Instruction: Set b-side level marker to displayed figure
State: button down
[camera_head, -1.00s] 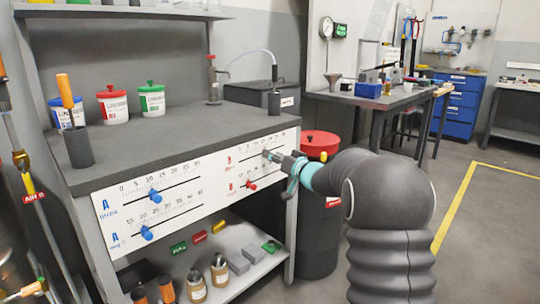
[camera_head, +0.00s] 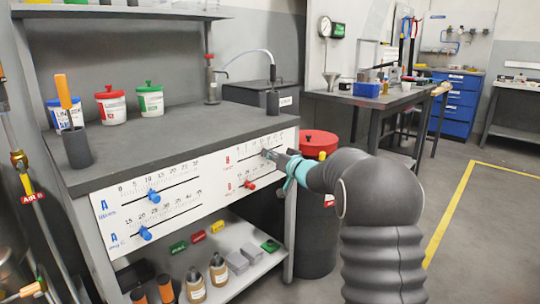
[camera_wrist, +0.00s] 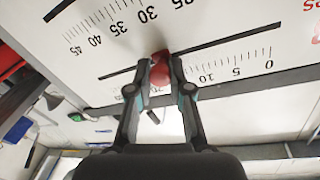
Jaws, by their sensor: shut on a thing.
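The white panel (camera_head: 215,193) on the bench front carries A sliders on the left and B sliders on the right. In the wrist view the panel appears upside down. My gripper (camera_head: 268,155) is at the upper B slider, its fingers (camera_wrist: 160,82) closed around the red knob (camera_wrist: 161,68). The knob sits left of the 10 mark in the wrist view; the fingers hide the marks beside it, so its exact value cannot be read. The lower B slider has a red knob (camera_head: 249,185).
Blue A knobs (camera_head: 154,196) sit on the left sliders. A dark drum with a red lid (camera_head: 319,141) stands close behind my arm. The shelf below (camera_head: 240,262) holds bottles and blocks. Open floor (camera_head: 480,245) lies to the right.

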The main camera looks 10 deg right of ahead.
jog(key=shift+w+r+p, duration=0.1)
jog(key=shift+r+p, duration=0.1)
jog(key=shift+p, duration=0.45)
jog(key=shift+f, duration=0.1)
jog(key=c, duration=1.1)
grip_release()
jog(key=shift+w+a, duration=0.1)
jog(key=shift+a, duration=0.1)
jog(key=shift+o, duration=0.2)
jog(key=shift+d, duration=0.2)
jog(key=v, duration=1.2)
jog(key=shift+o, duration=0.2)
jog(key=shift+f, duration=0.1)
